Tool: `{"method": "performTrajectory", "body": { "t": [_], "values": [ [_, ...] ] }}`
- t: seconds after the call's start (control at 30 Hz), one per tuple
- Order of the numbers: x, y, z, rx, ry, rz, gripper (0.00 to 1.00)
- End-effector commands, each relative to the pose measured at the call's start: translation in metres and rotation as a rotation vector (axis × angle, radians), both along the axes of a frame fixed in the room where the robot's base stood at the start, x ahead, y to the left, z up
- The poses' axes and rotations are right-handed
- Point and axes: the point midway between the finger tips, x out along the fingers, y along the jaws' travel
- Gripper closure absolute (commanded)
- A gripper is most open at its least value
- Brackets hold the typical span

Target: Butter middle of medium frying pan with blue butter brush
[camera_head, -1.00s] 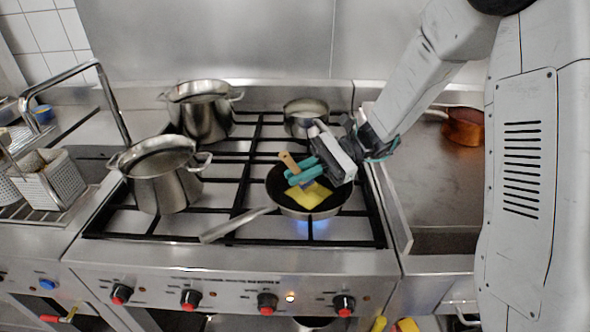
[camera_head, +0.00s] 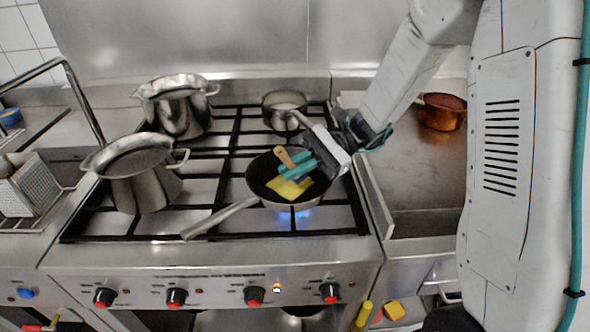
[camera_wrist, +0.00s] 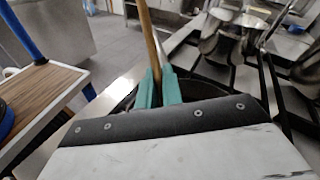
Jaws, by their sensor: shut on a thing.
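The medium frying pan (camera_head: 257,181) is black inside and sits on the front right burner, its handle pointing to the lower left. A flat yellow patch (camera_head: 289,189), which looks like butter, lies in the middle of the pan. My gripper (camera_head: 291,168) is above the pan, its teal fingers shut on the butter brush (camera_head: 284,157), whose wooden handle sticks up. The handle also shows in the wrist view (camera_wrist: 151,45), between my fingers (camera_wrist: 158,92). A little blue shows below the fingers, close to the yellow patch. I cannot tell whether the bristles touch it.
A blue flame (camera_head: 302,213) burns under the pan. Steel pots stand on the stove at the back left (camera_head: 178,112), front left (camera_head: 143,187) and back right (camera_head: 284,120). A copper pot (camera_head: 441,117) stands on the right counter. A grater (camera_head: 38,184) is at the far left.

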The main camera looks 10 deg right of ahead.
Motion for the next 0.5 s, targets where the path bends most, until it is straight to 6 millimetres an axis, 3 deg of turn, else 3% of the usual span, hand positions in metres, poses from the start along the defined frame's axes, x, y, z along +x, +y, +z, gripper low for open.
{"method": "performTrajectory", "body": {
  "t": [0.5],
  "values": [
    [0.029, 0.02, -0.001, 0.002, -0.001, 0.0, 1.0]
  ]
}}
